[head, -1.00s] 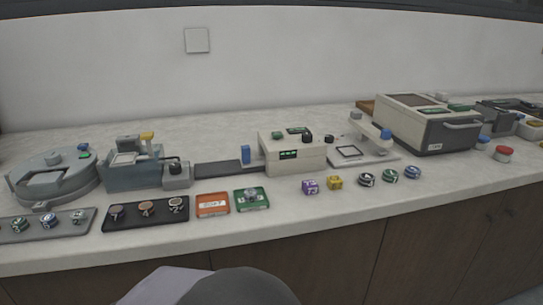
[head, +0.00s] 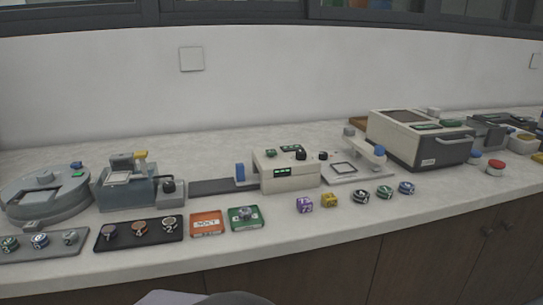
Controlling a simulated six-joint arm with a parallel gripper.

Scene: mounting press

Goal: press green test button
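A cream box-shaped device (head: 287,174) stands mid-counter in the head view. A small green button (head: 271,153) sits on its top left, with a black knob (head: 301,154) to the right. Its front has a small dark display with green marks (head: 282,173). Which green part is the test button cannot be read at this size; another green patch (head: 451,123) lies on the large cream and grey machine (head: 419,140) at right. My gripper is not in view; only grey and pale rounded parts, probably mine, show at the bottom edge.
A round grey machine (head: 47,194) and a blue-grey device (head: 125,186) stand at left. Along the front are a black tray (head: 139,243), an orange tile (head: 207,223), a green tile (head: 244,218) and several small dice and pucks. A red button (head: 495,167) is at right.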

